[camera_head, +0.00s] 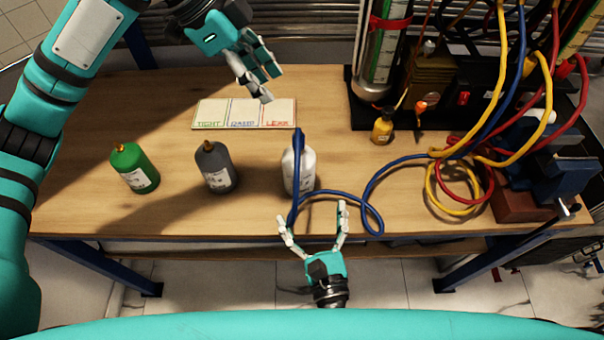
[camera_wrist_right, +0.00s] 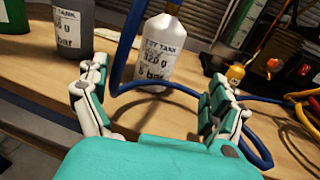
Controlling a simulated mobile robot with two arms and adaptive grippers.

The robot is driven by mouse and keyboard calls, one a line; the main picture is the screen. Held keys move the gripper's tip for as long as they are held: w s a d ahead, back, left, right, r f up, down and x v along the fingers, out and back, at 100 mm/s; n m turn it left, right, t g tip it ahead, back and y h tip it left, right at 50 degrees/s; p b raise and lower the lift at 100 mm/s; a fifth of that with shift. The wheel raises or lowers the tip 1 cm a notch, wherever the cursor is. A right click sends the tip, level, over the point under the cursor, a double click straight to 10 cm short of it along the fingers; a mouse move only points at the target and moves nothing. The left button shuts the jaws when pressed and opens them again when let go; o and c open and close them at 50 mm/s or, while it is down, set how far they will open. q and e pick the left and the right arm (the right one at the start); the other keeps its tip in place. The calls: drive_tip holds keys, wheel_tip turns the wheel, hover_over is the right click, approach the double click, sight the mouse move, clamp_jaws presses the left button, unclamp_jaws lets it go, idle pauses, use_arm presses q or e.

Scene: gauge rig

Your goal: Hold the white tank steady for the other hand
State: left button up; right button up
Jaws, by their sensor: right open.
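The white tank (camera_head: 305,172) stands upright near the table's front edge, with a blue hose (camera_head: 370,190) at its top and running down its front. In the right wrist view the white tank (camera_wrist_right: 160,55) stands beyond and between the fingers, its label facing me. My right gripper (camera_head: 314,220) is open in front of the tank, apart from it; it also shows in the right wrist view (camera_wrist_right: 160,105). Part of the hose passes between its fingers and the tank. My left gripper (camera_head: 270,86) is open and empty above the table's back, over the card's right end.
A green tank (camera_head: 134,168) and a grey tank (camera_head: 216,168) stand left of the white one. A card with three labelled fields (camera_head: 244,114) lies behind. Right are a small yellow bottle (camera_head: 382,128), coiled hoses (camera_head: 455,190) and a blue vise (camera_head: 550,165).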

sight(299, 169)
drive_tip(key=w, duration=0.4)
drive_tip(key=w+a, duration=0.1)
drive_tip(key=w, duration=0.3)
drive_tip(key=w+a, duration=0.1)
drive_tip(key=w, duration=0.2)
drive_tip(key=shift+w+a, duration=0.2)
drive_tip(key=shift+w, duration=0.2)
drive_tip(key=shift+c, duration=0.4)
drive_tip(key=c, duration=1.6)
drive_tip(key=o, duration=1)
drive_tip(key=c, duration=0.8)
